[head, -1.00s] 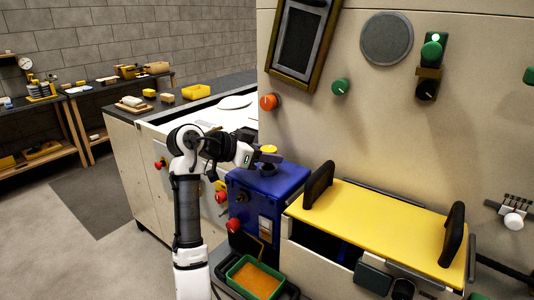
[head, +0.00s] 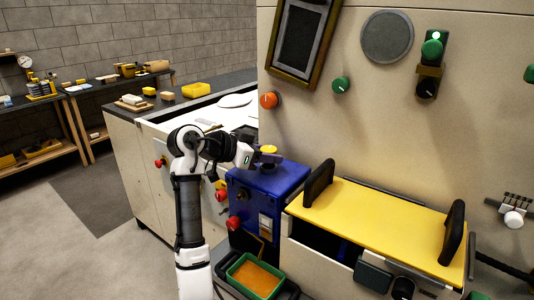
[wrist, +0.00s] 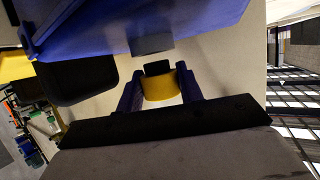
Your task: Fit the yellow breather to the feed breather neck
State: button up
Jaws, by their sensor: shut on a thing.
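The yellow breather (head: 268,149) is a short round piece above the top of the blue feed box (head: 290,178). In the wrist view the breather (wrist: 160,88) sits between the two fingers of my gripper (wrist: 160,92), which is shut on it. A small dark piece (wrist: 157,68) shows right beside the breather, and a grey block (wrist: 152,44) stands out from the blue box beyond it. I cannot tell which of these is the neck, or whether the breather touches it. In the head view my gripper (head: 258,158) is small and partly hidden against the box.
A yellow-topped drawer unit (head: 385,220) with black handles stands to the right. A green tray (head: 255,276) of orange material lies below. A red knob (head: 234,223) sticks out from the blue box. A tall beige panel with knobs rises behind; open floor lies left.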

jog(key=shift+f+b, duration=0.5)
jog(key=shift+f, duration=0.5)
jog(key=shift+r, duration=0.1)
jog(key=o, duration=1.1)
jog(key=b+v, duration=0.2)
jog(key=v, duration=1.2)
jog(key=shift+b, duration=0.35)
